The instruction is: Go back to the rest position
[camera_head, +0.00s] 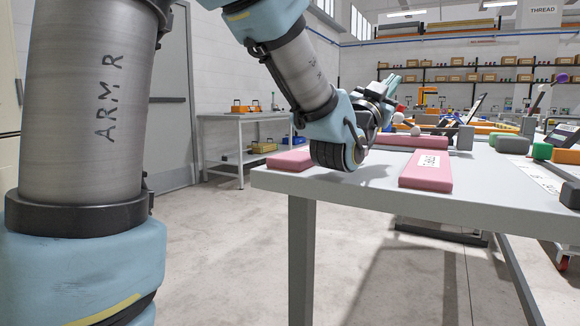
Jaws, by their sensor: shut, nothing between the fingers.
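My arm comes down from the top of the camera_head view, bends at the elbow and reaches over the near left part of the grey table (300,184). Its dark wrist is above the table's left end. My gripper (391,83) shows small behind the wrist, its light blue fingers pointing up and to the right. It is shut, with nothing seen in it, and is clear of the tabletop. The wrist hides part of the gripper and some of the table behind.
Pink pads lie at the table's left end (290,161), behind the wrist (412,142) and near the front edge, this one labelled (426,172). A side table (240,116) stands back left. Floor in front is clear.

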